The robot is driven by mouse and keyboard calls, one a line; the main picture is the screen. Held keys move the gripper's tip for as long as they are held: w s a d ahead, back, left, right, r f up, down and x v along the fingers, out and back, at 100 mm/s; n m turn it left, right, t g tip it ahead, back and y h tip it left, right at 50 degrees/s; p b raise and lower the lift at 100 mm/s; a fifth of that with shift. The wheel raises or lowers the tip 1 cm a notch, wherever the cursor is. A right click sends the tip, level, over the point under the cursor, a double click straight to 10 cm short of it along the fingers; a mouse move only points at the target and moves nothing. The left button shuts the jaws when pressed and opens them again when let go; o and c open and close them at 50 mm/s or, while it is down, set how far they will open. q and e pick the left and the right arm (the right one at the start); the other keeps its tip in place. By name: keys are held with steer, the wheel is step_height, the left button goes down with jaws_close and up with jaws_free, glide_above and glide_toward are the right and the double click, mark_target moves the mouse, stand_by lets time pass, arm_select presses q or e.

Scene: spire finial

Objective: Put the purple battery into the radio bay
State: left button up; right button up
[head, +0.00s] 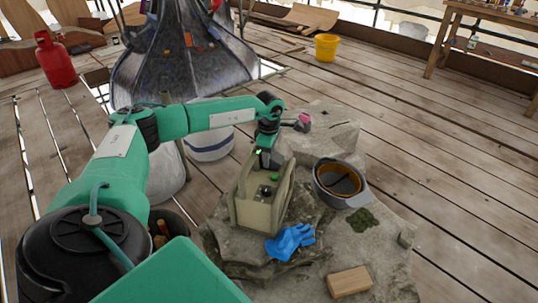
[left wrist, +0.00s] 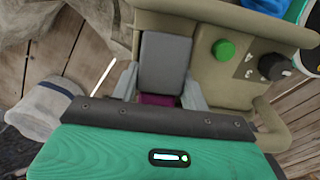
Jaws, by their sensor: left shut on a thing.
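The beige radio (head: 247,208) stands on a grey rock, with a green knob (head: 274,177) on its top. In the left wrist view the radio (left wrist: 228,75) fills the upper right, with the green knob (left wrist: 223,49) beside a black one. My left gripper (head: 266,158) points down at the far end of the radio. It is shut on the purple battery (left wrist: 158,99), of which only a small strip shows between the fingers. A grey block or flap (left wrist: 165,62) lies just beyond the strip. The bay opening is hidden, so I cannot tell how deep the battery sits. My right gripper is not in view.
On the rock are blue gloves (head: 290,241), a wooden block (head: 349,282), a grey cap or bowl-like thing (head: 341,184) and a small pink-ended tool (head: 303,122). A yellow bucket (head: 326,47) and a red gas bottle (head: 54,60) stand behind.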

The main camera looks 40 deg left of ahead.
arm_select(q)
steer(key=shift+f, duration=0.15)
steer(key=o, duration=1.2)
steer(key=shift+o, duration=0.2)
